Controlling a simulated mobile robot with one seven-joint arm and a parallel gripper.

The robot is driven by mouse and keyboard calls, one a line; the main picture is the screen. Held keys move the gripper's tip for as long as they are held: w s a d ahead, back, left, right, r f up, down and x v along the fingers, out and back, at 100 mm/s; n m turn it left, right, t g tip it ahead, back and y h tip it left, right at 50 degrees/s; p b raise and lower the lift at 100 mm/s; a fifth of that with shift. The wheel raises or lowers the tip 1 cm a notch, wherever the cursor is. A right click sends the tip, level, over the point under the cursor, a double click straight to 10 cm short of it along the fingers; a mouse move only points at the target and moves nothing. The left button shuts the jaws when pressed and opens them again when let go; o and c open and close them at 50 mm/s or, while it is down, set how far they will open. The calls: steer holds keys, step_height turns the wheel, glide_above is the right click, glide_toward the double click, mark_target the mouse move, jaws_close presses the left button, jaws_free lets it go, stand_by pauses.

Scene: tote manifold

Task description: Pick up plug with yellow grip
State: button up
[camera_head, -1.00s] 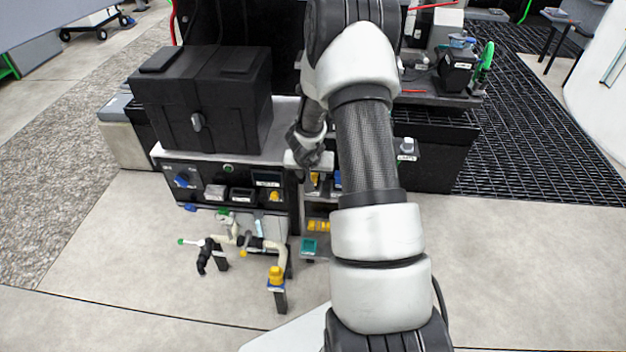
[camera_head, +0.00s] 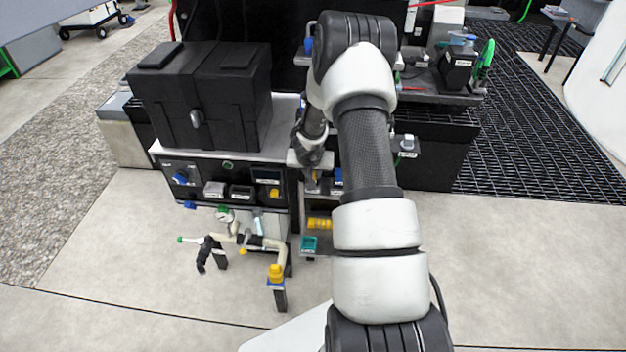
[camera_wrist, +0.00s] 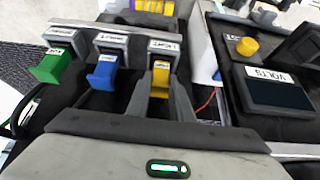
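The plug with the yellow grip (camera_wrist: 160,80) sits in a grey labelled holder in the wrist view, midway across the picture. Its lower part is hidden. A blue-grip plug (camera_wrist: 101,76) and a green-grip plug (camera_wrist: 51,68) sit in similar holders to its left. My gripper (camera_wrist: 160,100) is open, with a dark finger on each side of the yellow grip and no visible grasp. In the head view my gripper (camera_head: 312,180) is over the shelf right of the control panel, largely covering the yellow grip there.
A panel with a yellow knob (camera_wrist: 244,46) and a volts display stands to the right in the wrist view. A yellow cylinder (camera_wrist: 155,6) lies beyond the holders. In the head view, a black case (camera_head: 205,95) stands left of my arm, and pipework (camera_head: 245,240) stands lower left.

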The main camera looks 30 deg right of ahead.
jaws_close()
steer(key=shift+r, duration=0.1)
